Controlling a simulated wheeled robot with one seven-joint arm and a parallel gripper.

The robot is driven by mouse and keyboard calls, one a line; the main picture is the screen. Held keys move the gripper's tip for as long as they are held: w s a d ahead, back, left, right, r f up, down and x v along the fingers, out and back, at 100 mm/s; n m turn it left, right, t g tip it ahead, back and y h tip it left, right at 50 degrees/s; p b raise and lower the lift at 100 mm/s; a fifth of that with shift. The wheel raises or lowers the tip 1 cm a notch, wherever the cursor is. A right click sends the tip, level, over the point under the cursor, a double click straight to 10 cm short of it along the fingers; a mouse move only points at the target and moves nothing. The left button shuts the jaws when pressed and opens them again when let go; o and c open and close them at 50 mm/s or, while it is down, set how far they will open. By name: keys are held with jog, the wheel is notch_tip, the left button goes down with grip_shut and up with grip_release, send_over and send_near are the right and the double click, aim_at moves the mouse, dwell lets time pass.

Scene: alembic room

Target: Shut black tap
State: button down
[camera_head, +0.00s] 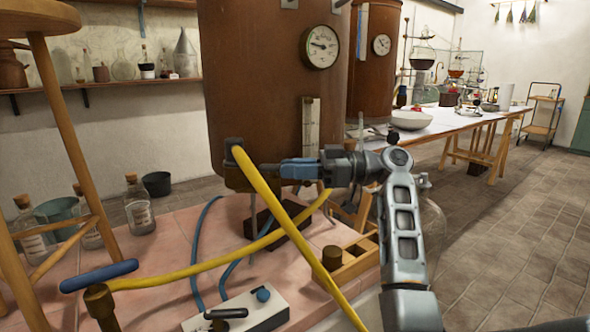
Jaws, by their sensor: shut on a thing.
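The black tap (233,146) is a dark fitting low on the front of the large brown copper vessel (255,70), at the top end of a yellow hose (268,198). My gripper (258,172) comes in from the right, lying level at the base of the vessel.
Below stands a white box (262,311) with a black lever and a blue knob. A blue-handled valve (100,276) is at lower left. Blue hoses, a wooden rack (350,262) and a wooden stool (48,75) crowd the pink tiled top. Open floor (500,225) lies right.

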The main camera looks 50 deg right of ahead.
jog(key=c, duration=1.1)
grip_release()
jog(key=shift+o, duration=0.2)
jog(key=shift+h, duration=0.3)
